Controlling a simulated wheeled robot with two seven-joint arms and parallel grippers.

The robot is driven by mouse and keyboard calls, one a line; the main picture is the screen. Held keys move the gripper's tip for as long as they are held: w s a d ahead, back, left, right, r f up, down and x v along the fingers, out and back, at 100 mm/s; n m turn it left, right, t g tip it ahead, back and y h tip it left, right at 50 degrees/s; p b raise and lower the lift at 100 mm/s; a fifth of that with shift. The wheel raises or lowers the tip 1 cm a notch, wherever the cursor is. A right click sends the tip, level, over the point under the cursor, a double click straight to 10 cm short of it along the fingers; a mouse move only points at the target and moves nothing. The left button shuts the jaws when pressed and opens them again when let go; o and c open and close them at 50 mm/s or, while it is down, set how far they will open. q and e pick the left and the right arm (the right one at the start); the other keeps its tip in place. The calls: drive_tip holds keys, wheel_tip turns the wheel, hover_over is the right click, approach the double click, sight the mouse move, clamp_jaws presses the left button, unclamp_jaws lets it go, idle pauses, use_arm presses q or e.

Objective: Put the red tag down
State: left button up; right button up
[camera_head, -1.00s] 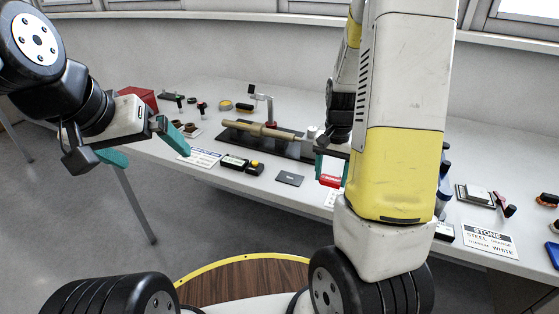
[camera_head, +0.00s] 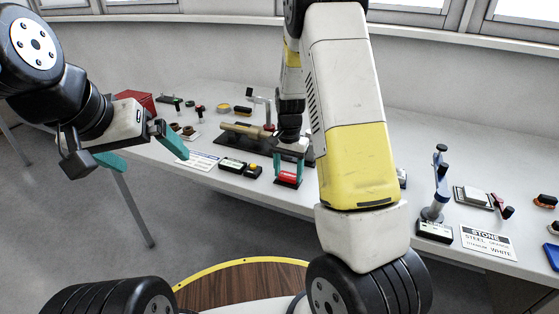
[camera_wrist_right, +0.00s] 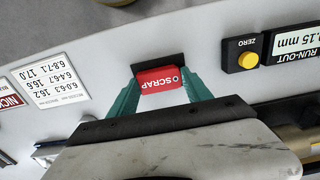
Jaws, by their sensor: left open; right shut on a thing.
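The red tag, marked SCRAP (camera_wrist_right: 160,80), is between the teal fingers of my right gripper (camera_wrist_right: 162,92), which is shut on it. In the head view the red tag (camera_head: 288,179) hangs low at the right gripper (camera_head: 289,170), near the front of the bench. In the wrist view a dark flat pad (camera_wrist_right: 157,62) shows just behind the tag. I cannot tell whether the tag touches it. My left gripper (camera_head: 146,152) is open and empty, in front of the bench at the left.
A gauge box with a yellow button (camera_head: 240,168) is left of the tag; its button also shows in the wrist view (camera_wrist_right: 247,60). A white printed card (camera_head: 200,161) lies further left. A shaft on a dark stand (camera_head: 242,131) is behind.

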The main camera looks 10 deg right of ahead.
sight(288, 175)
drive_tip(key=shift+f, duration=0.25)
drive_tip(key=o, duration=1.3)
drive_tip(key=shift+o, duration=0.2)
wheel_tip(288, 175, up, 12)
drive_tip(key=s+r+n+t+y, duration=0.2)
drive_tip(key=s+r+n+t, duration=0.1)
drive_tip(key=s+r, duration=0.85)
drive_tip(key=s+a+r+n+t, duration=0.2)
drive_tip(key=s+r+n+t, duration=0.1)
drive_tip(key=s, duration=0.9)
drive_tip(key=shift+s+r+n, duration=0.4)
drive_tip(key=shift+r+n, duration=0.1)
drive_tip(key=shift+n, duration=0.2)
drive_tip(key=shift+a, duration=0.1)
